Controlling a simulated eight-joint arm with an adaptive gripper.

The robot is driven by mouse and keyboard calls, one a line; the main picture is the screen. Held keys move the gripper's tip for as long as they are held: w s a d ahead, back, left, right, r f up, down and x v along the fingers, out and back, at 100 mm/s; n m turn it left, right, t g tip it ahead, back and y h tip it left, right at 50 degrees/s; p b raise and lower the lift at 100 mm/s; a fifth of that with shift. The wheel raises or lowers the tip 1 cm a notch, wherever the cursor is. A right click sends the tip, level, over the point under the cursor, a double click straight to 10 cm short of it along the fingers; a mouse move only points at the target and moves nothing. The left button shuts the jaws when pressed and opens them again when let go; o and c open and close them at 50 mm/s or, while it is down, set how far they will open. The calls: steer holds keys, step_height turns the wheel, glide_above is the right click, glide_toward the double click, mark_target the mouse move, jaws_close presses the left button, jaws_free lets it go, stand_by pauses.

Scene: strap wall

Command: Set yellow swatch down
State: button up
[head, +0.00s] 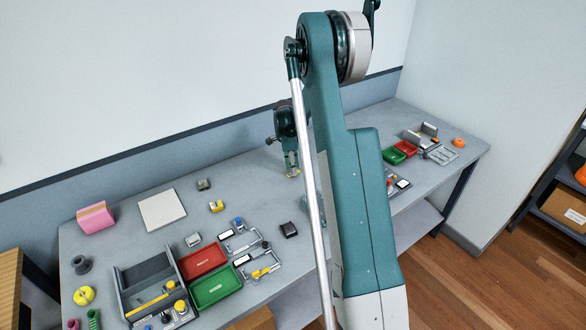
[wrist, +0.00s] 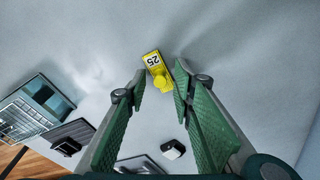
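The yellow swatch (wrist: 153,62), a small yellow piece with a white label reading "25" and a round yellow knob, lies just beyond my fingertips in the wrist view. It shows as a small yellow spot (head: 294,173) on the grey table in the head view. My gripper (wrist: 160,82) is open, its green-padded fingers apart on either side of the swatch's near end. The right fingertip is very close to the knob; I cannot tell if they touch. In the head view my gripper (head: 291,164) points down at the table, partly behind my arm.
Red (head: 204,259) and green (head: 215,286) trays stand at the front left beside a grey divided box (head: 122,284). The table around the swatch is clear.

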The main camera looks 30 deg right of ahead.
mark_target(289, 174)
step_height(289, 174, up, 12)
steer(key=a, duration=0.1)
steer(key=shift+w+a, duration=0.2)
steer(key=shift+w, duration=0.1)
stand_by(0.7)
steer(key=s+a+r+n+t, duration=0.2)
steer(key=s+a+r+n, duration=0.4)
steer(key=s+a+r, duration=0.4)
steer(key=s+a+r+n+t, duration=0.2)
steer(key=s+a+r+n, duration=0.4)
steer(key=a+r, duration=0.5)
steer(key=s+a+f+n+t, duration=0.1)
steer(key=s+a+n, duration=0.2)
steer(key=s+a, duration=0.2)
steer(key=s+a+n+t, duration=0.1)
steer(key=s+a+n, duration=0.3)
steer(key=s, duration=0.8)
steer(key=s+a+f+n+t+y, duration=0.1)
steer(key=s+a+n, duration=0.3)
steer(key=s+a, duration=0.3)
steer(key=shift+s+f+t, duration=0.3)
steer(key=shift+s+t, duration=0.1)
steer(key=shift+s, duration=0.5)
